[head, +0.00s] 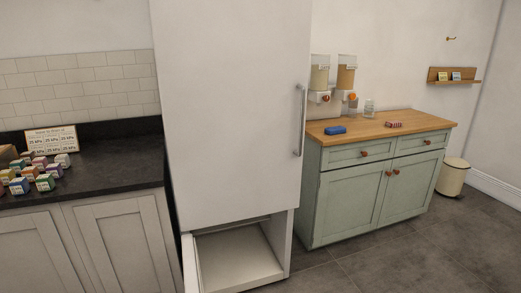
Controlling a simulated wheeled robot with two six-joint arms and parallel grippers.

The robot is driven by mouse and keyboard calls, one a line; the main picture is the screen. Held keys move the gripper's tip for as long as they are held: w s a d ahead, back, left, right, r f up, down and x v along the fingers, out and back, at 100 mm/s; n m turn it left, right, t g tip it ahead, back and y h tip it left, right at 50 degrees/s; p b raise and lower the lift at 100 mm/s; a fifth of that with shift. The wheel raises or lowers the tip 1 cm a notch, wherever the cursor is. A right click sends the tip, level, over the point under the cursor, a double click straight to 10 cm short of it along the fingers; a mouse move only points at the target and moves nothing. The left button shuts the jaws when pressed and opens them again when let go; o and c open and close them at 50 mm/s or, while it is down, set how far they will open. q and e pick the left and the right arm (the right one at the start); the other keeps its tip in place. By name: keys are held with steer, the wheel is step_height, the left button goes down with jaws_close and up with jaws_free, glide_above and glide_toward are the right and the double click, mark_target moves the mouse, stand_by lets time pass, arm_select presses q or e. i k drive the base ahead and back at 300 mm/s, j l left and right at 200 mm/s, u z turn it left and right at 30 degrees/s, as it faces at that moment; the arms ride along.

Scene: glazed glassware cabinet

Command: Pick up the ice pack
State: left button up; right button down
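A small flat blue thing (335,130) lies on the wooden top of the green cabinet, near its left front edge. It may be the ice pack, but it is too small to tell for sure. Neither of my grippers shows in the head view.
A tall white fridge (235,110) stands mid-view, its upper door shut and its lower compartment (238,262) open and seemingly empty. The green cabinet (350,195) also bears two dispensers (346,75), a glass (369,107) and a red packet (393,125). Small boxes (45,182) crowd the dark left counter.

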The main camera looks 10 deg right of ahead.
mark_target(339, 129)
steer(key=i+l, duration=0.25)
steer(key=i+l+u, duration=0.1)
steer(key=i+l, duration=0.2)
steer(key=l, duration=0.15)
steer(key=i+l, duration=0.25)
steer(key=l, duration=0.15)
steer(key=i+l+u, duration=0.1)
steer(key=i+l, duration=0.35)
steer(key=l, duration=0.3)
steer(key=i+l, duration=0.25)
steer(key=l, duration=0.15)
steer(key=i+l+u, duration=0.1)
steer(key=i+l, duration=0.15)
steer(key=l, duration=0.15)
